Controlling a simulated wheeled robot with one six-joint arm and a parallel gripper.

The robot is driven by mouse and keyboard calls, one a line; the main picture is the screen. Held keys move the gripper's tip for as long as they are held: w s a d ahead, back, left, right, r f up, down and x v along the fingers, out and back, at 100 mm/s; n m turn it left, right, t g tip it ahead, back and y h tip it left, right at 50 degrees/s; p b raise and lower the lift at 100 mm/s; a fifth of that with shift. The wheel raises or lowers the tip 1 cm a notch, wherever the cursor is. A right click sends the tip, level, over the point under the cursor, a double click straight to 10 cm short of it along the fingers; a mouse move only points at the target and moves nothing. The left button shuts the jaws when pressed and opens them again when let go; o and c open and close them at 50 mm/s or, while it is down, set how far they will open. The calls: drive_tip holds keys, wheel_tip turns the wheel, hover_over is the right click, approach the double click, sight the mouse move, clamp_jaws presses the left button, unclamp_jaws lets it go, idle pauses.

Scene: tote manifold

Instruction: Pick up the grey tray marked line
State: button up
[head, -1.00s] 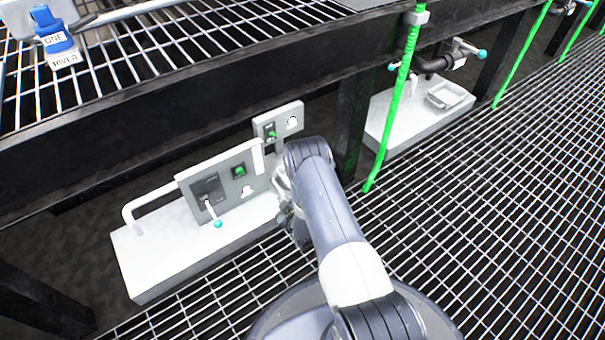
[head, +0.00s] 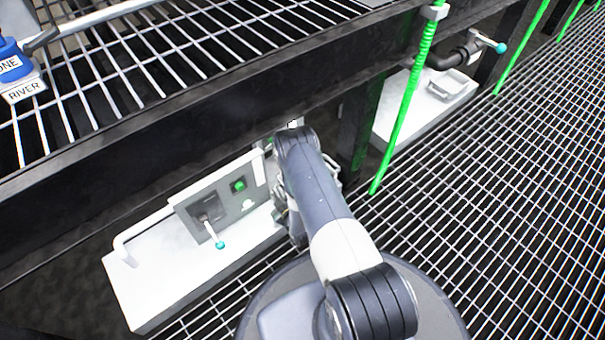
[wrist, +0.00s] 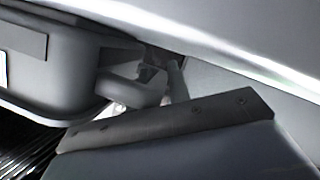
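A small grey tray (head: 452,84) with a raised rim lies on the white ledge at the upper right in the head view. I cannot read any marking on it. My gripper (head: 284,200) is mostly hidden behind my arm, close to the grey panel on the left ledge and well left of that tray. In the wrist view a rounded grey body (wrist: 60,75) with a white patch at its left edge fills the upper left, and a dark strip with screws crosses the middle. I cannot tell what that body is, nor whether my fingers are open.
A grey panel (head: 222,203) with a green button and a teal-tipped lever stands on the left white ledge (head: 165,275). A dark beam (head: 200,125) runs above it. Grating floor at right is clear.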

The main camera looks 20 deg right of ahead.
drive_tip(key=shift+c, duration=0.5)
clamp_jaws()
drive_tip(key=shift+r, duration=0.1)
